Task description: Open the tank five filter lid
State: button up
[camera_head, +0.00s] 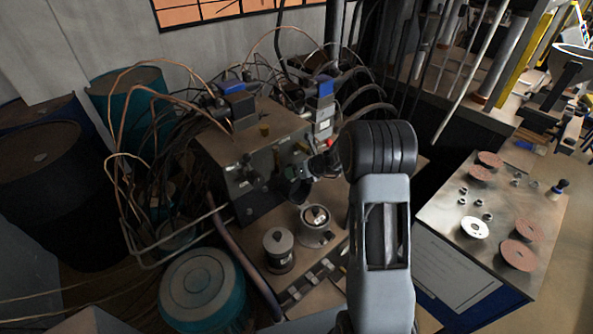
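I cannot read any label that marks tank five or its filter lid. Two small round canisters stand on the metal bench in front of the grey machine. The left canister (279,259) has a plain grey top. The right canister (313,238) has a pale rim around a darker top with a small light mark. My arm rises through the middle of the picture, just right of the canisters. Dark parts left of its upper joint may be my wrist and gripper or machine fittings; I cannot tell which, so the gripper's fingers cannot be made out.
A grey machine (251,150) with cables and hoses stands behind the canisters. Teal drums (204,286) and dark barrels (42,170) are at left. A metal table (492,205) at right holds reddish flap discs (518,254), a white disc (474,228) and several nuts.

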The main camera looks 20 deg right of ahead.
jog(key=shift+r, duration=0.15)
jog(key=b+v, duration=0.1)
jog(key=v, duration=1.2)
jog(key=shift+s+d+r, duration=0.2)
jog(key=shift+d, duration=0.05)
